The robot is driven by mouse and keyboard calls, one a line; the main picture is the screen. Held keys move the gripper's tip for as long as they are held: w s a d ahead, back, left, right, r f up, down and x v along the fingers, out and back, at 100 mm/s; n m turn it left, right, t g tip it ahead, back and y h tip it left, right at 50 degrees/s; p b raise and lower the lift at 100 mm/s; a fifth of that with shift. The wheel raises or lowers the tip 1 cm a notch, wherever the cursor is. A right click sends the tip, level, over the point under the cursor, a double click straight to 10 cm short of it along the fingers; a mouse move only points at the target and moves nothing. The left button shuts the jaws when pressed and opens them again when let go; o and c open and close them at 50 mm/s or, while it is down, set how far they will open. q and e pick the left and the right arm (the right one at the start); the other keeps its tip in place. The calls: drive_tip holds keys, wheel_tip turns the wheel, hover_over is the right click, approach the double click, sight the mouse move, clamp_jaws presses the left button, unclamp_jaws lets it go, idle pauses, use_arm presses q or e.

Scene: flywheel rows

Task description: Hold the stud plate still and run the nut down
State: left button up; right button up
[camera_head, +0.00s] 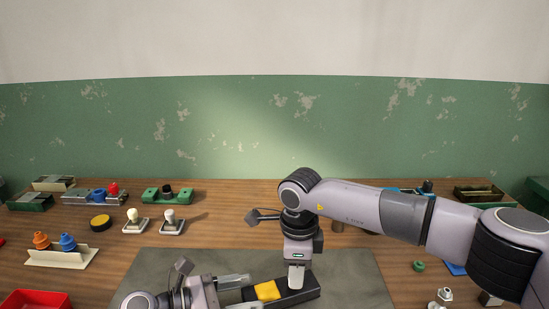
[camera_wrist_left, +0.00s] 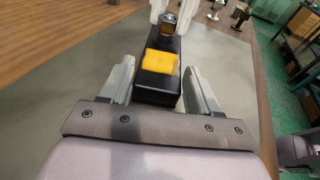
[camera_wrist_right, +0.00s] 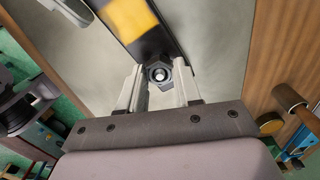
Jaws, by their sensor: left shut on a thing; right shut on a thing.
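The stud plate is a black bar with a yellow patch (camera_head: 311,290), lying on the grey mat. It also shows in the left wrist view (camera_wrist_left: 158,88). My left gripper (camera_head: 240,293) is shut on its near end, one finger along each side (camera_wrist_left: 157,80). A dark hex nut (camera_wrist_right: 158,73) sits around a bright stud at the plate's other end. My right gripper (camera_head: 296,282) points down over that end and is shut on the nut, which shows between its fingertips (camera_wrist_right: 157,76). In the head view the right gripper hides the nut.
The grey mat (camera_head: 160,264) is clear around the plate. Behind it stand a green block (camera_head: 153,196), two light knob-topped pieces (camera_head: 172,226) and a black-and-yellow disc (camera_head: 99,222). A red bin (camera_head: 35,300) is at front left. Loose nuts (camera_head: 444,295) lie at right.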

drive_tip(key=shift+s, duration=0.15)
drive_tip(key=m, duration=0.5)
idle(0.3)
drive_tip(key=m, duration=0.5)
drive_tip(key=shift+s+f, duration=0.1)
drive_tip(key=shift+s, duration=0.05)
drive_tip(key=m, duration=0.5)
drive_tip(key=shift+a, duration=0.1)
idle(0.4)
